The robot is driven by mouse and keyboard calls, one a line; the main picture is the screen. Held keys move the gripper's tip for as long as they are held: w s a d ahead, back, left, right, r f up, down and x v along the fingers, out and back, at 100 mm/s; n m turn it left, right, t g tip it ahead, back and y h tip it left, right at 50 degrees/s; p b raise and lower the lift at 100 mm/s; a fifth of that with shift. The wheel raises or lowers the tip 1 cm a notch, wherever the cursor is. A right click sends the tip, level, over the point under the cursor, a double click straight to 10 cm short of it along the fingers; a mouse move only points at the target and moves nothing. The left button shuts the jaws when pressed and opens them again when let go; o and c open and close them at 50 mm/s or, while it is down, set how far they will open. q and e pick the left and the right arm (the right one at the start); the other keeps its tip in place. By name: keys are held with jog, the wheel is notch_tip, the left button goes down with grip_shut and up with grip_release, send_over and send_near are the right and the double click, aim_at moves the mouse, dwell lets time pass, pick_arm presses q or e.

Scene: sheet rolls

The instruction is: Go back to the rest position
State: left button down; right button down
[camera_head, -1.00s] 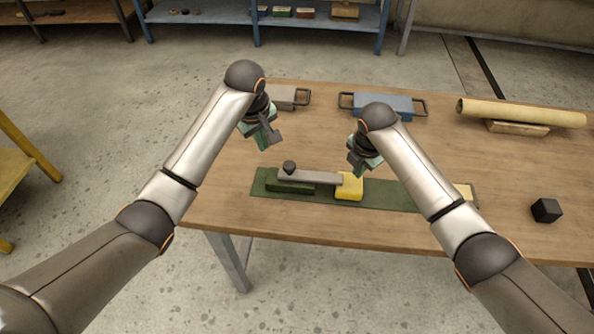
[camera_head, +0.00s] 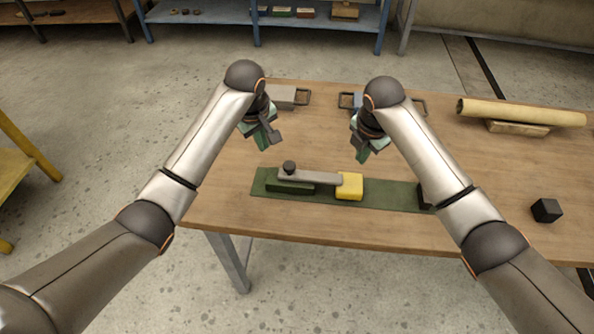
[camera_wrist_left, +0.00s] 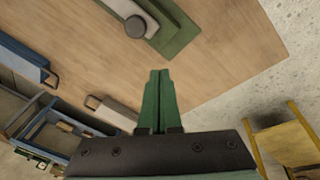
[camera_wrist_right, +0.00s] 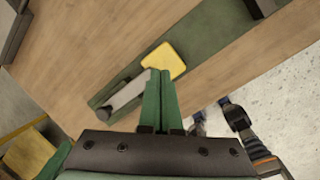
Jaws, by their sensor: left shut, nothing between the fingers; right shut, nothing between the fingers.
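My left gripper (camera_head: 262,143) hangs above the left part of the wooden table, shut and empty. Its green fingers are together in the left wrist view (camera_wrist_left: 158,100). My right gripper (camera_head: 365,153) is above the middle of the table, shut and empty, with its fingers together in the right wrist view (camera_wrist_right: 160,105). Both grippers are apart from the green mat (camera_head: 385,194), behind it in the head view. On the mat lie a grey bar with a dark knob (camera_head: 310,176) and a yellow block (camera_head: 350,187) at the bar's right end.
The table (camera_head: 240,215) also holds a grey handled block (camera_head: 285,97), a blue handled block partly hidden by my right arm, a tan roll (camera_head: 520,112) on a wooden support (camera_head: 517,129), and a black cube (camera_head: 546,210). A blue shelf (camera_head: 215,14) stands behind.

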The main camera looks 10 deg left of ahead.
dwell(0.4)
